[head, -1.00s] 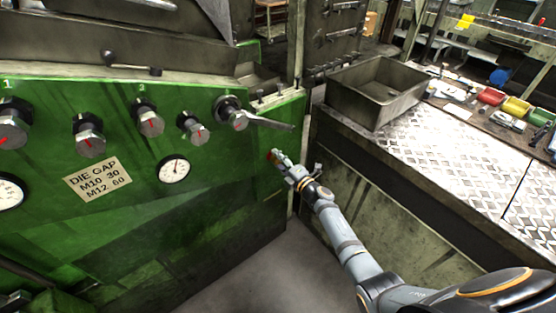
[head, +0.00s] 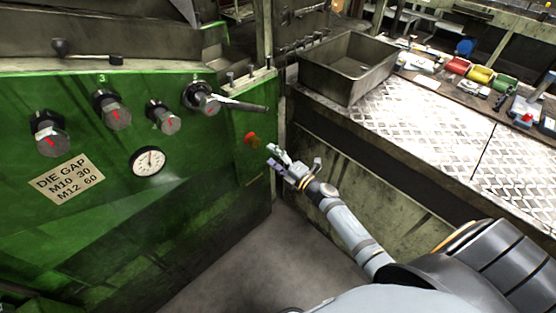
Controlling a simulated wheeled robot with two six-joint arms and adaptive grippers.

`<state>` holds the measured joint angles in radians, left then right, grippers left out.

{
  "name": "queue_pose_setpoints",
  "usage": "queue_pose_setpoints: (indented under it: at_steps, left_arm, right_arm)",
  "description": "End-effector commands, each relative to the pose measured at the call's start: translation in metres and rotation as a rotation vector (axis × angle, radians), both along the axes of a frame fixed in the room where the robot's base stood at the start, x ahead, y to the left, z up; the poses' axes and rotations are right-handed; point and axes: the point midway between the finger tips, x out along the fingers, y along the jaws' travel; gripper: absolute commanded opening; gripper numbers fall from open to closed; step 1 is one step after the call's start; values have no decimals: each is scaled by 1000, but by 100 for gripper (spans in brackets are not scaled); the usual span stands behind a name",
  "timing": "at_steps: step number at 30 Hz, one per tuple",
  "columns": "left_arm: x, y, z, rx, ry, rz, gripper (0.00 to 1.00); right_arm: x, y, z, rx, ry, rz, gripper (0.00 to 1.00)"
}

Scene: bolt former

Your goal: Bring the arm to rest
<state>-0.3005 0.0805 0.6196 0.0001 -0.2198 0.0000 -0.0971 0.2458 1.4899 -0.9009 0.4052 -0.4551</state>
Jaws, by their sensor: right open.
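My right gripper (head: 276,158) is in the middle of the head view, open and empty. It is in front of the gap beside the green machine's right edge. My right arm (head: 346,226) reaches up to it from the lower right. A red button (head: 251,139) on the green machine (head: 190,215) shows just up and left of the fingertips, apart from them in the picture. My left gripper does not show.
The machine front carries several knobs (head: 117,117), a lever (head: 238,103), a dial gauge (head: 147,161) and a die gap label (head: 67,180). A metal bin (head: 345,92) stands on the tread-plate bench (head: 430,130) at right. Coloured trays (head: 480,75) lie behind. Bare floor (head: 265,265) lies below.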

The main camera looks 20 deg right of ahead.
Motion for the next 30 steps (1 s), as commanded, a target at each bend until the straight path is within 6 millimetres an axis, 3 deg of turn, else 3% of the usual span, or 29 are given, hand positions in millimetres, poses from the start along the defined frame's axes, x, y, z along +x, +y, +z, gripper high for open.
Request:
queue_pose_setpoints:
  at_steps: [6,23,26,29,30]
  left_arm:
    - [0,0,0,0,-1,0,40]
    - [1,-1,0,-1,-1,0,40]
    - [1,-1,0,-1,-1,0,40]
    - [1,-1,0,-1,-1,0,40]
    - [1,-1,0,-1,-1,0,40]
  right_arm:
    - [-24,-9,0,0,0,1,61]
    - [-26,-11,-5,12,13,-9,61]
    - [-32,-24,-40,88,105,-70,61]
    - [-53,-47,-109,239,281,-200,61]
    - [-67,-56,-141,307,362,-265,61]
